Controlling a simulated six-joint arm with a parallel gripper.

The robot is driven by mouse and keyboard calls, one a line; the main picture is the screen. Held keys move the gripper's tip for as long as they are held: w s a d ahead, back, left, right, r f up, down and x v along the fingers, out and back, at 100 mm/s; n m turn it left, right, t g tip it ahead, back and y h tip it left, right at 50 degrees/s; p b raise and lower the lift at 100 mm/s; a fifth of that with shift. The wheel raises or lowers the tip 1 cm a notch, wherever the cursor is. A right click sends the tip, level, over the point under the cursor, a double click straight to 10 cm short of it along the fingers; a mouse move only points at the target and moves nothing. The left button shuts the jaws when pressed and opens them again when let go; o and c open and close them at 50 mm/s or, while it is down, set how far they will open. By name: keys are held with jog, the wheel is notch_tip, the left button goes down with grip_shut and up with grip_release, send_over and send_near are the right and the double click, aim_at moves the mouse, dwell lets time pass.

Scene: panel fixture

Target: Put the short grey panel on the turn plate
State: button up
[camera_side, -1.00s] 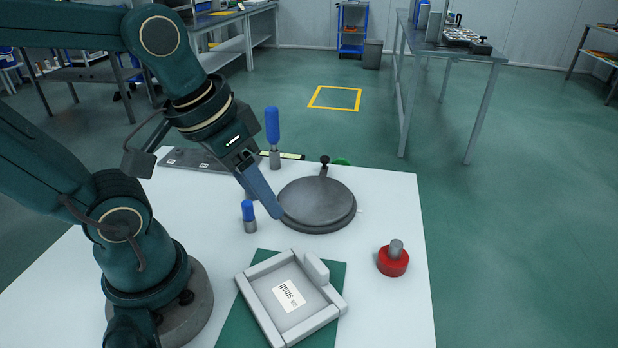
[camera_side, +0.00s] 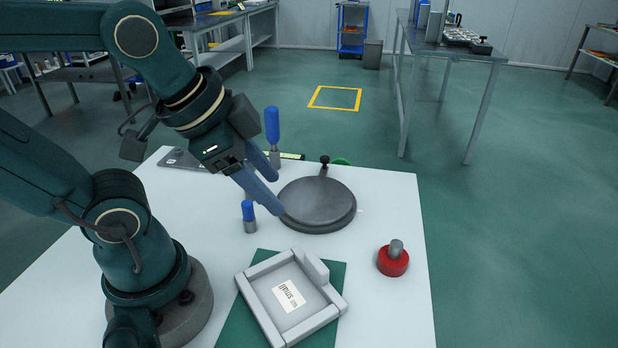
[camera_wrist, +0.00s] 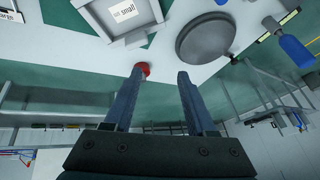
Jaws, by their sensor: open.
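The turn plate (camera_side: 318,203) is a dark grey round disc with a black knob at its back edge. It also shows in the wrist view (camera_wrist: 207,38), and its top looks bare. My gripper (camera_side: 277,195) is open and empty, its blue-grey fingers slanting down by the disc's left side. In the wrist view my gripper (camera_wrist: 160,71) shows nothing between its fingers. A dark grey flat strip (camera_side: 177,158) lies at the table's back left, partly hidden by my arm. I cannot tell which piece is the short grey panel.
A light grey tray labelled small (camera_side: 263,312) sits on a green mat (camera_side: 235,326), with an upright grey block at its back right. A red-based peg (camera_side: 393,262) stands right. A short blue-topped peg (camera_side: 249,217) and a tall blue handle (camera_side: 272,127) stand near my gripper.

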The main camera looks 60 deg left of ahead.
aim_at(317, 261)
jog(key=w+d+f+m+g, duration=0.1)
jog(key=f+m, duration=0.1)
jog(key=m, duration=0.2)
jog(key=w+d+f+m+g, duration=0.1)
jog(key=w+f+m, duration=0.1)
jog(key=m, duration=0.2)
jog(key=w+d+f+m+g, duration=0.1)
jog(key=w+m+g, duration=0.1)
jog(key=m, duration=0.2)
jog(key=shift+w+d+f, duration=0.15)
jog(key=shift+w+f, duration=0.1)
jog(key=shift+f, duration=0.15)
jog(key=f, duration=0.1)
jog(key=d+f+m+g, duration=0.1)
jog(key=f, duration=0.1)
jog(key=shift+s+f, duration=0.15)
jog(key=shift+s+f+g, duration=0.15)
jog(key=shift+f+g, duration=0.15)
jog(key=shift+f, duration=2.4)
jog(key=shift+c, duration=0.3)
grip_shut()
